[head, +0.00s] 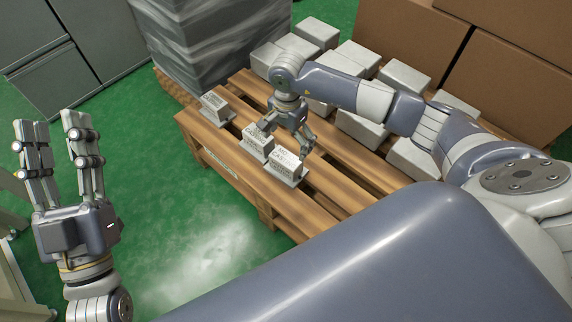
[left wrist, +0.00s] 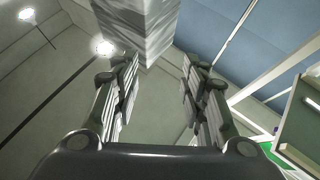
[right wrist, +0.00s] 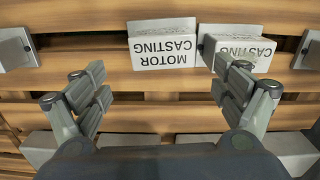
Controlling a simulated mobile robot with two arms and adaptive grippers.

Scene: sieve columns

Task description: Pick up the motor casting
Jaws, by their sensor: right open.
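Grey blocks with white labels stand along the near edge of a wooden pallet (head: 325,205). In the right wrist view two labels read "MOTOR CASTING" upside down: one motor casting (right wrist: 163,50) is ahead between the fingers, and a second motor casting (right wrist: 243,50) is beside it, partly behind the right finger. In the head view labelled blocks show at the middle (head: 256,143) and right (head: 286,166). My right gripper (head: 284,142) is open and empty, pointing down over these blocks. My left gripper (head: 54,126) is open and empty, fingers up, left of the pallet.
Another labelled block (head: 216,108) stands near the pallet's left corner. Several unlabelled-looking grey blocks (head: 358,57) fill the back of the pallet. Cardboard boxes (head: 500,75) and a wrapped stack (head: 205,40) stand behind. Green floor (head: 180,225) left of the pallet is clear.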

